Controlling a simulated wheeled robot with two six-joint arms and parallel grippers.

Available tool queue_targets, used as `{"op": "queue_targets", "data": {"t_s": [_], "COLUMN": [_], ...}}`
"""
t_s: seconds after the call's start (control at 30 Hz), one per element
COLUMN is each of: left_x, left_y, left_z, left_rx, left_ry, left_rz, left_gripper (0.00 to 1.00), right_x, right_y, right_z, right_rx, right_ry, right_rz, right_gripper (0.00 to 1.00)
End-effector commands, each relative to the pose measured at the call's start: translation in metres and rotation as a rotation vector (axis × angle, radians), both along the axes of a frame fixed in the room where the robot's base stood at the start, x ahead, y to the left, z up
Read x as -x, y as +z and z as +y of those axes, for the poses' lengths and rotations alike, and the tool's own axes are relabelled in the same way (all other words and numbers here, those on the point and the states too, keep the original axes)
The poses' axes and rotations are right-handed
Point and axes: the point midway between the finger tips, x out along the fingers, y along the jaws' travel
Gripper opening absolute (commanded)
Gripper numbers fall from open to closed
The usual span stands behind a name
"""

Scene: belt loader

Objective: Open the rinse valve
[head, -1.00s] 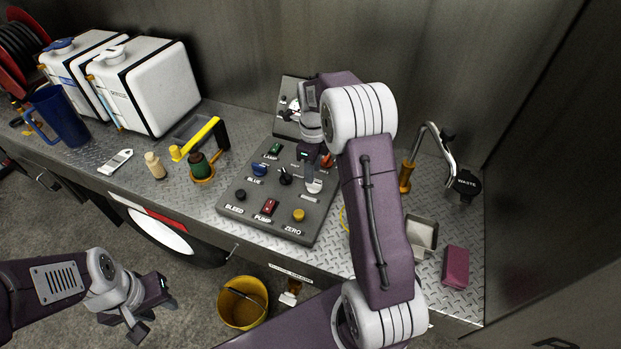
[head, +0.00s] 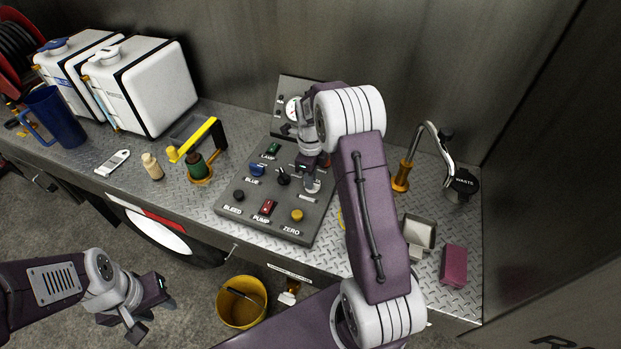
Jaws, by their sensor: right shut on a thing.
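The grey control panel (head: 266,222) sits on the metal counter, with labelled knobs and switches. A small label (head: 308,198), too small to read surely, lies at its right side, just below my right gripper (head: 312,180). My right gripper points down and is shut on the control above that label, which I take to be the rinse valve. The fingers and wrist hide most of this valve, so its angle cannot be told. My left gripper (head: 148,314) is open and empty, off the counter's front over the floor.
Nearby on the panel are a blue knob (head: 257,169), a black knob (head: 283,178), a red pump switch (head: 267,207) and a yellow zero button (head: 297,215). A gauge box stands behind.

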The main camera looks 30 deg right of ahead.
Motion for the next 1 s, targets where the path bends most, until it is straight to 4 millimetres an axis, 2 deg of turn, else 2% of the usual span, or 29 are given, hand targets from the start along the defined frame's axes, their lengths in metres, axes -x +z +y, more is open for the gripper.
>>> {"op": "queue_targets", "data": {"t_s": [0.27, 1.0], "left_x": [0.000, 0.000], "left_y": [0.009, 0.034], "left_z": [0.000, 0.000], "left_rx": [0.000, 0.000], "left_ry": [0.000, 0.000], "left_rz": [0.000, 0.000], "left_gripper": [0.36, 0.36], "right_x": [0.000, 0.003], "right_y": [0.002, 0.002], "right_z": [0.001, 0.002], "right_rx": [-0.001, 0.000], "right_ry": [0.130, 0.820], "right_rz": [0.000, -0.002], "right_gripper": [0.00, 0.00]}}
